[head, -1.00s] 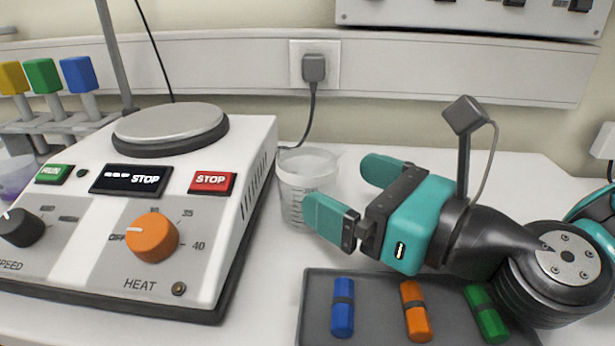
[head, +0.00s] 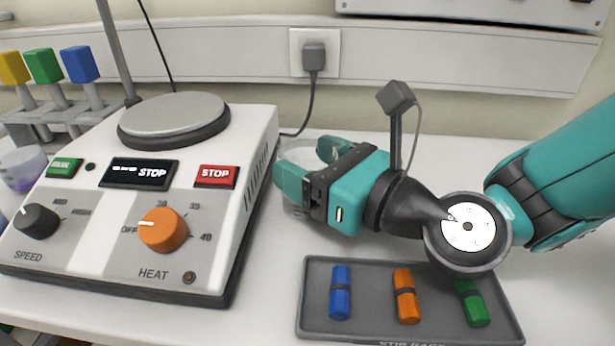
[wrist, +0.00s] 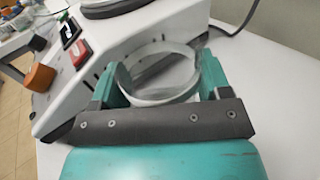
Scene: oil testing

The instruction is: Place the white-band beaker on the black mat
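A clear beaker with a pale rim (head: 299,153) stands on the white bench, close to the right side of the hotplate. It also shows in the wrist view (wrist: 158,92), upright between the two teal fingers. My gripper (head: 304,165) is low at the beaker with one finger on each side of it. In the wrist view my gripper (wrist: 158,66) is spread about as wide as the beaker, and a firm grip cannot be made out. The fingers hide much of the beaker in the head view. No black mat can be made out.
The hotplate (head: 215,258) with its knobs stands close on the left. A dark grey tray (head: 375,326) with blue, orange and green stir bars lies in front of my arm. A beaker with purple liquid (head: 22,168) is at the far left. The bench behind my arm is clear.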

